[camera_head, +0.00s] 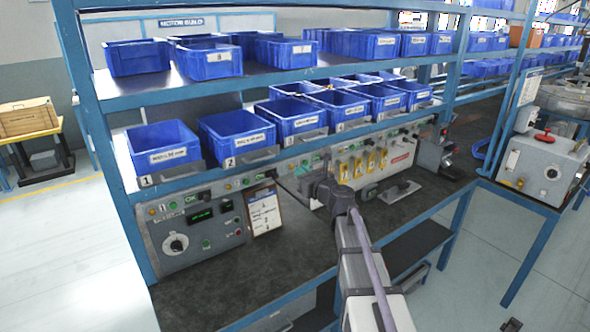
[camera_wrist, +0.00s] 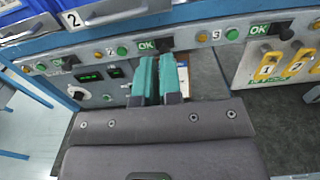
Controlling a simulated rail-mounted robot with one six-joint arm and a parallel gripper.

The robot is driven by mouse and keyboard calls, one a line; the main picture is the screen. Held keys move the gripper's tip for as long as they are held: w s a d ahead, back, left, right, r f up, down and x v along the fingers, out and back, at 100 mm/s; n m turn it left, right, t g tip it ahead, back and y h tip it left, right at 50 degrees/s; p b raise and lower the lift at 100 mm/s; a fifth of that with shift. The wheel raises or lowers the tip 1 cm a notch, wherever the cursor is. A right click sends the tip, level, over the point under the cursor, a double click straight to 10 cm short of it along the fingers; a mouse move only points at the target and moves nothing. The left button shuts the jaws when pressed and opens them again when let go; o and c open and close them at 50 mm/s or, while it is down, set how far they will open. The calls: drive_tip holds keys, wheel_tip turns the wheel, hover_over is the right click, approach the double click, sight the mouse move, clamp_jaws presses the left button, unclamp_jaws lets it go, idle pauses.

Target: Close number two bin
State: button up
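The number two bin (camera_head: 236,136) is a blue open-topped bin on the lower shelf, second from the left, with a "2" tag at its front. Its grey front handle also shows at the upper left of the wrist view (camera_wrist: 115,12). I cannot tell clearly how far it stands out from its neighbours. My gripper (camera_head: 318,182) is in front of the control panel, below and to the right of the bin, apart from it. In the wrist view its two teal fingers (camera_wrist: 158,76) are side by side, with nothing seen between them.
The number one bin (camera_head: 162,147) is left of it, and more blue bins (camera_head: 291,119) are to the right. A control panel (camera_head: 190,232) and a label card (camera_head: 264,211) stand beneath the shelf. The dark bench top (camera_head: 230,280) is mostly clear at the front.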

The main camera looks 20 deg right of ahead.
sight(262, 159)
drive_tip(key=shift+o, duration=1.4)
drive_tip(key=a+r+n+p, duration=0.2)
drive_tip(key=a+r+p, duration=0.2)
drive_tip(key=a+p, duration=0.1)
drive_tip(key=shift+w+r+g+y, duration=0.15)
drive_tip(key=shift+r+g+y, duration=0.25)
drive_tip(key=shift+o, duration=0.8)
drive_tip(key=a+n, duration=0.1)
drive_tip(key=n, duration=0.1)
drive_tip(key=a+n+p, duration=0.1)
drive_tip(key=n, duration=0.2)
drive_tip(key=shift+a+g, duration=0.2)
drive_tip(key=shift+g, duration=0.2)
drive_tip(key=shift+o, duration=0.4)
drive_tip(key=n, duration=0.4)
drive_tip(key=shift+a+f+p, duration=0.1)
drive_tip(key=shift+a+p, duration=0.2)
drive_tip(key=shift+p, duration=0.1)
drive_tip(key=w+f+n+b, duration=0.1)
drive_tip(key=w+n, duration=0.1)
drive_tip(key=w, duration=0.1)
drive_tip(key=w+a+f+n+h, duration=0.1)
drive_tip(key=w+n, duration=0.1)
drive_tip(key=w, duration=0.1)
drive_tip(key=w+a+f+n+b, duration=0.1)
drive_tip(key=w+n, duration=0.2)
drive_tip(key=w, duration=0.1)
drive_tip(key=shift+a+f+b, duration=0.2)
drive_tip(key=shift+f+b, duration=0.05)
drive_tip(key=shift+b, duration=0.1)
